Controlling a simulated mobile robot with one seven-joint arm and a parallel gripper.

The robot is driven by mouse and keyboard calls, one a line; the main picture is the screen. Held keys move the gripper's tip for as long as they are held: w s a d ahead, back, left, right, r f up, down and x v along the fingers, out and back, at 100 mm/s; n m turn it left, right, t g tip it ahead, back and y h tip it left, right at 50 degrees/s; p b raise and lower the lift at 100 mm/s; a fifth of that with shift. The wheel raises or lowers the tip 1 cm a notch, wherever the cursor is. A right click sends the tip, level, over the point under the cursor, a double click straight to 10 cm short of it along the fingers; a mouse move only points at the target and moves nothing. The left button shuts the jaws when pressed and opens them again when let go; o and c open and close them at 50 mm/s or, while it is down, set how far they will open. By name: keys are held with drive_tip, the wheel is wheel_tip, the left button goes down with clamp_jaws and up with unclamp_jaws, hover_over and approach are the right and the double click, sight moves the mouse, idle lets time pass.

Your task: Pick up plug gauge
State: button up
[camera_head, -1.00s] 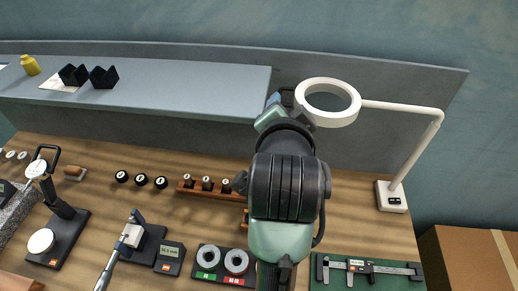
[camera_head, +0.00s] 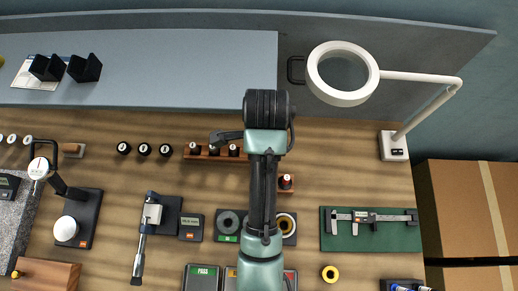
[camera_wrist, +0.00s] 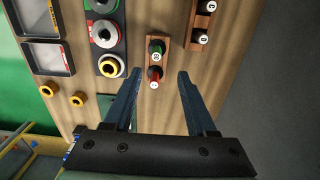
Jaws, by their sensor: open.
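What looks like the plug gauge shows in the wrist view as a green part (camera_wrist: 157,48) and a red part (camera_wrist: 154,76) with white ends, on a small wooden stand (camera_wrist: 152,61). I cannot tell whether they are one piece. In the head view, a red and dark part (camera_head: 286,182) shows on this stand, right of my arm; my arm hides the rest. My gripper (camera_wrist: 159,74) is open and empty in the wrist view. Its fingertips appear on either side of the red part, with no contact visible.
A wooden rack (camera_head: 214,153) with several black pieces stands behind the stand. A tray with ring gauges (camera_head: 228,222) lies in front, partly under my arm. A caliper (camera_head: 372,217) lies on a green mat at right. A lamp (camera_head: 343,74) overhangs the back right.

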drive_tip(key=f, duration=0.3)
drive_tip(key=f+b, duration=0.1)
drive_tip(key=f, duration=0.1)
drive_tip(key=shift+s+d, duration=0.1)
drive_tip(key=shift+s, duration=0.15)
drive_tip(key=shift+s+f+p, duration=0.1)
drive_tip(key=shift+f+p, duration=0.6)
drive_tip(key=shift+f, duration=2.55)
clamp_jaws()
